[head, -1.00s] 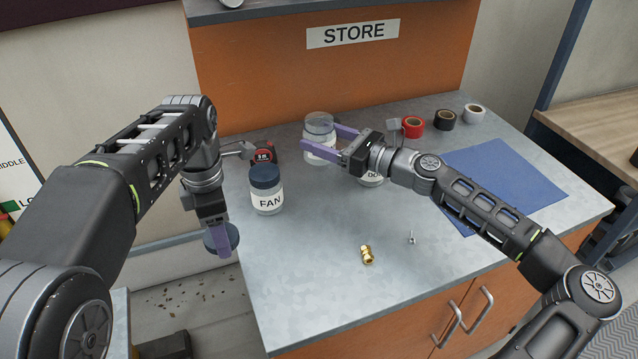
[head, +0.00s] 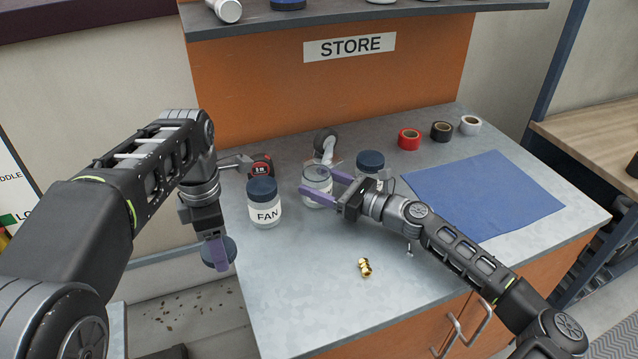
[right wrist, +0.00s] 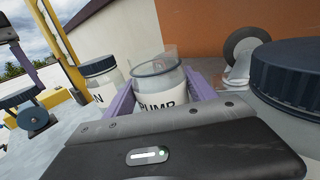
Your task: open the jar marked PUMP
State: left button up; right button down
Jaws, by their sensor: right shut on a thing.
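The clear jar marked PUMP (head: 317,185) stands upright on the grey counter, its top uncovered and see-through. Its label also shows in the right wrist view (right wrist: 160,100). My right gripper (head: 324,189) is shut around the sides of this jar, one purple finger on each side. My left gripper (head: 216,250) hangs over the counter's left edge, fingers down, with a dark blue round lid (head: 231,252) at its fingertips. The lid is partly hidden by a finger.
A lidded FAN jar (head: 265,212) stands left of the PUMP jar, and another lidded jar (head: 370,161) close on its right. A caster (head: 325,145) and a tape measure (head: 260,166) lie behind. A brass fitting (head: 365,267) lies in front. The blue mat (head: 485,195) is clear.

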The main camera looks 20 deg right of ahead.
jog(key=shift+f, duration=0.15)
jog(key=shift+f, duration=0.15)
jog(key=c, duration=0.6)
grip_release()
jog(key=shift+s+d, duration=0.1)
jog(key=v, duration=0.6)
jog(key=b+v, duration=0.1)
jog(key=v, duration=0.4)
jog(key=shift+s+d+r, duration=0.2)
jog(key=shift+s, duration=0.1)
